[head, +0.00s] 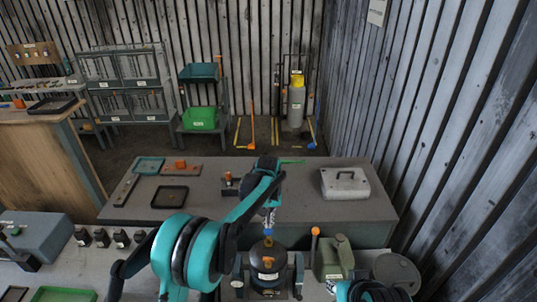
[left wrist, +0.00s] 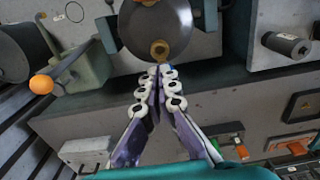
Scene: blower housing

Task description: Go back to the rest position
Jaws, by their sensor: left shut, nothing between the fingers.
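My left gripper (head: 268,228) reaches down over the front bench in the head view. In the left wrist view its two fingers (left wrist: 164,72) meet at the tips, with nothing between them. The fingertips are close to a yellow ring (left wrist: 160,49) on the edge of a dark round housing (left wrist: 170,20); I cannot tell if they touch it. The head view shows the housing (head: 268,279) upright on the bench, with an orange knob on top. A teal part of my right arm shows at the bottom edge; my right gripper is not visible.
A green-grey device (head: 333,258) with an orange-tipped lever stands right of the housing. The table behind holds a grey case (head: 345,183), a black tray (head: 170,197) and a teal tray (head: 148,165). A corrugated wall closes off the right.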

